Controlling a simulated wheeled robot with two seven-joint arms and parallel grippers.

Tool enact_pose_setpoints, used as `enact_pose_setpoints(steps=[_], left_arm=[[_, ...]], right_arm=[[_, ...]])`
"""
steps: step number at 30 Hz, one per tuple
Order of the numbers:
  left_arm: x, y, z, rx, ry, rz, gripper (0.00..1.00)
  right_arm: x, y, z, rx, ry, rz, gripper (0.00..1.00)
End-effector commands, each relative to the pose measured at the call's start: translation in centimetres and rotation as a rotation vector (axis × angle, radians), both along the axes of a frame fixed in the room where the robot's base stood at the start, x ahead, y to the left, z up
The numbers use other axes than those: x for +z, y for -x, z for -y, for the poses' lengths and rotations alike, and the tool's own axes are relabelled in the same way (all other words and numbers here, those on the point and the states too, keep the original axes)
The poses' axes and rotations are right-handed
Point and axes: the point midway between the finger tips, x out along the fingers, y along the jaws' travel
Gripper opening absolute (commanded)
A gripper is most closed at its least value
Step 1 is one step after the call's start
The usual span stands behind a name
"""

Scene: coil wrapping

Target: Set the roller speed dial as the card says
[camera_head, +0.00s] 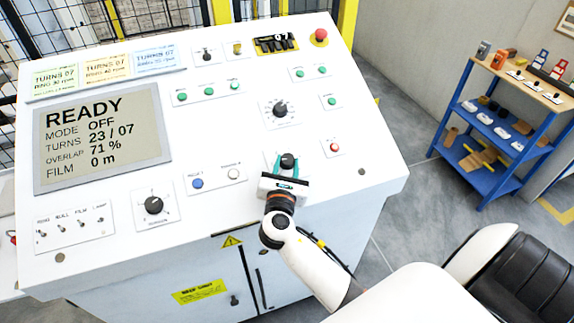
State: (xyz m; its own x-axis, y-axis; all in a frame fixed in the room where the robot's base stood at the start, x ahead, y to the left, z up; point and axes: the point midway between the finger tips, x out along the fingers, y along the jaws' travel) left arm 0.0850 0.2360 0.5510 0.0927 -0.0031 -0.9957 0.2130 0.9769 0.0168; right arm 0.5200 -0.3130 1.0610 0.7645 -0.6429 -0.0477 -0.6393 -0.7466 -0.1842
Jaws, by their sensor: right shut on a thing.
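My right gripper (287,168) reaches up from below, its teal fingers shut on a black dial knob (288,159) on the sloped white console. The gripper hides most of this dial's plate, so I cannot read its label or scale. Another black dial (280,107) sits just above it, and a third dial (154,205) is at lower left. Three cards, green (54,79), yellow (107,66) and blue (155,58), stand at the top left. My left gripper is out of view.
The display (102,136) reads READY, MODE OFF, TURNS 23 / 07, OVERLAP 71 %, FILM 0 m. A blue button (197,183), a white button (233,174) and a red one (335,147) flank the gripper. A red stop button (319,37) is at top right. A blue shelf (503,130) stands right.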

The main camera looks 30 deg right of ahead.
Motion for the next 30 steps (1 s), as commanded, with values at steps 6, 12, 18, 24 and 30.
enact_pose_setpoints(steps=[6, 12, 18, 24, 30], left_arm=[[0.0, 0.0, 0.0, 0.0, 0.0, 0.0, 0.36], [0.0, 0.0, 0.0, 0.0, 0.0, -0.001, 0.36], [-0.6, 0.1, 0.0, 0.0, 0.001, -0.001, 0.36], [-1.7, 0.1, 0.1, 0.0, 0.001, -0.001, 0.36], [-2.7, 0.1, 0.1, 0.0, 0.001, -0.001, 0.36]], right_arm=[[0.0, 0.0, 0.0, 0.001, 0.0, 0.0, 0.56], [0.0, 0.0, 0.0, 0.002, 0.0, 0.0, 0.56], [-0.2, 1.3, -1.1, 0.004, -0.001, -0.001, 0.56], [-0.1, 4.5, -3.8, 0.003, -0.004, 0.0, 0.56], [0.1, 7.5, -6.2, 0.001, -0.003, -0.001, 0.56]])
